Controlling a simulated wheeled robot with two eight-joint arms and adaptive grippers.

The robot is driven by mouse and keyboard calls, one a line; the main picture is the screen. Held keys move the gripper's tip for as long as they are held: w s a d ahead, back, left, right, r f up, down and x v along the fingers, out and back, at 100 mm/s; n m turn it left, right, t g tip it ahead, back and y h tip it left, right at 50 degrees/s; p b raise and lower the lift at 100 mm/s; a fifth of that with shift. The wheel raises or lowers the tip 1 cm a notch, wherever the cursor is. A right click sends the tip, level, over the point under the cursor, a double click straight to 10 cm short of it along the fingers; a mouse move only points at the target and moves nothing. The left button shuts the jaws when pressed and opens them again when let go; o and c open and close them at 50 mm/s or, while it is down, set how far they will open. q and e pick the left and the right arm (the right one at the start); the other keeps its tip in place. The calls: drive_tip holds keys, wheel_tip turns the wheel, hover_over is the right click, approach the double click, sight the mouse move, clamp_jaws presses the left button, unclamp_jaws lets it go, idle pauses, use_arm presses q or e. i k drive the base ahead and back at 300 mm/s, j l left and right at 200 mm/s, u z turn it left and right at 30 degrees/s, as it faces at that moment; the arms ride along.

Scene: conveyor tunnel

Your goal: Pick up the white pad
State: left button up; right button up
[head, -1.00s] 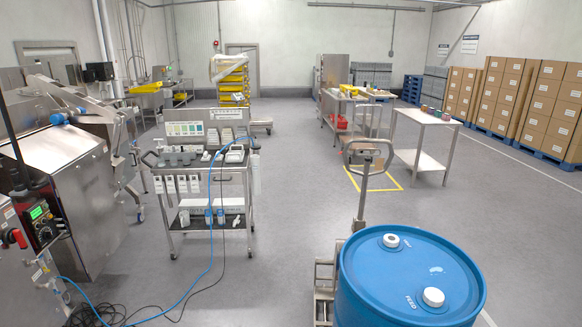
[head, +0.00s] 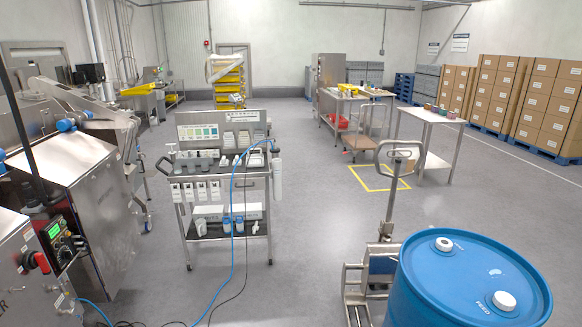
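A steel cart (head: 229,179) stands ahead, left of centre. Several small white items (head: 235,160) lie on its top shelf, and more white pieces (head: 229,140) sit in its upright back panel. A larger white item (head: 256,160) is at the right of the top shelf. At this distance I cannot tell which of these is the white pad. Neither of my grippers shows in the head view.
A blue drum (head: 470,275) stands close at the lower right beside a lift trolley (head: 354,287). Steel machines (head: 80,185) line the left. A blue hose (head: 233,230) runs from the cart to the floor. Grey floor (head: 315,200) is clear right of the cart.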

sight(224, 162)
drive_tip(key=i+j, duration=0.75)
drive_tip(key=i, duration=0.15)
drive_tip(key=i+j, duration=0.2)
drive_tip(key=i, duration=0.25)
drive_tip(key=i+j, duration=0.15)
drive_tip(key=i, duration=0.3)
drive_tip(key=i+j, duration=0.2)
drive_tip(key=i, duration=0.25)
drive_tip(key=i+j+z, duration=0.1)
drive_tip(key=i, duration=0.35)
drive_tip(key=i+j, duration=0.3)
drive_tip(key=i, duration=0.15)
drive_tip(key=i+j, duration=1.3)
drive_tip(key=i, duration=0.15)
